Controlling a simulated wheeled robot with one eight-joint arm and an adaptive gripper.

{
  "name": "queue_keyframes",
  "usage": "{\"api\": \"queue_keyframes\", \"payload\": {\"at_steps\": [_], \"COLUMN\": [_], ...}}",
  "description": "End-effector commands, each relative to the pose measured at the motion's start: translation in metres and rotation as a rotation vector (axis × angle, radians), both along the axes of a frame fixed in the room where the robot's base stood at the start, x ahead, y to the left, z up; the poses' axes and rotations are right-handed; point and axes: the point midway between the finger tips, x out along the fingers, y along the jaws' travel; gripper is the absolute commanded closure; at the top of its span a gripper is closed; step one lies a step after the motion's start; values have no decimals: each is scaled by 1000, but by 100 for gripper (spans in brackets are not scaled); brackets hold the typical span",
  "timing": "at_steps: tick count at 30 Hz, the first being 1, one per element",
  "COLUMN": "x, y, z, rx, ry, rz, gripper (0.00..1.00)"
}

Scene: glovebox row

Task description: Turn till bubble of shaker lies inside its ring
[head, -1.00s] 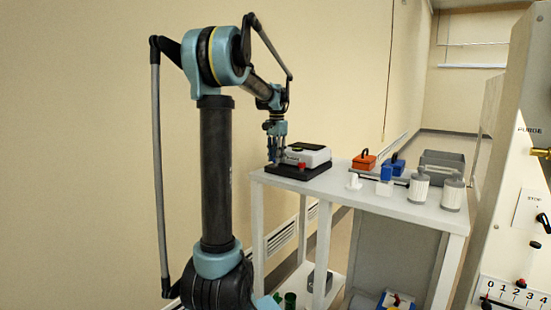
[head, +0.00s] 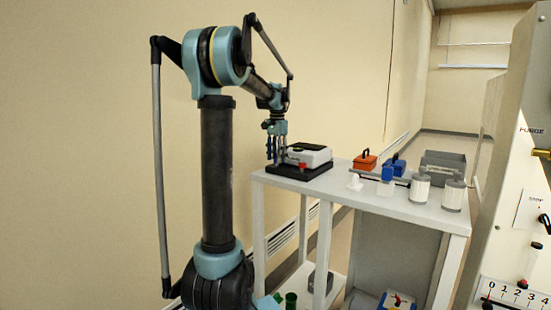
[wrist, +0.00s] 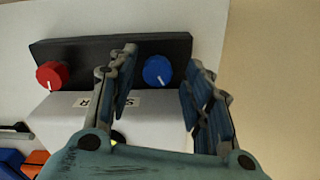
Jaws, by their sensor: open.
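The shaker (head: 315,153) is a white box on a black base (head: 313,174) at the table's far left end in the head view. Its red knob (wrist: 52,75) and blue knob (wrist: 158,70) stand on the black base in the wrist view. The red knob also shows in the head view (head: 302,165). My gripper (wrist: 163,58) is open, with the blue knob between its fingers in the picture; contact cannot be told. A small yellow-green spot (wrist: 117,137) shows beside my gripper's palm, mostly hidden. The bubble and its ring cannot be made out.
On the same white table (head: 330,185) stand an orange box (head: 365,162), a blue box (head: 394,167), two white ribbed canisters (head: 421,189) and a grey tray (head: 443,163). A panel with controls (head: 520,220) rises at the right. The wall is close behind my arm.

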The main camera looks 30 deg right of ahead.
Motion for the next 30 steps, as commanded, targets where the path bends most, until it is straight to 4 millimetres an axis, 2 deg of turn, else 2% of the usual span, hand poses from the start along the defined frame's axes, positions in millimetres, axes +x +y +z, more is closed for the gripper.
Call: {"api": "queue_keyframes", "payload": {"at_steps": [12, 18, 30], "x": [2, 3, 3], "y": [0, 0, 0], "z": [51, 71, 77], "rx": [-1, -1, 0], "ry": [0, 0, 0], "rz": [0, 0, 0], "gripper": [54, 54, 54]}}
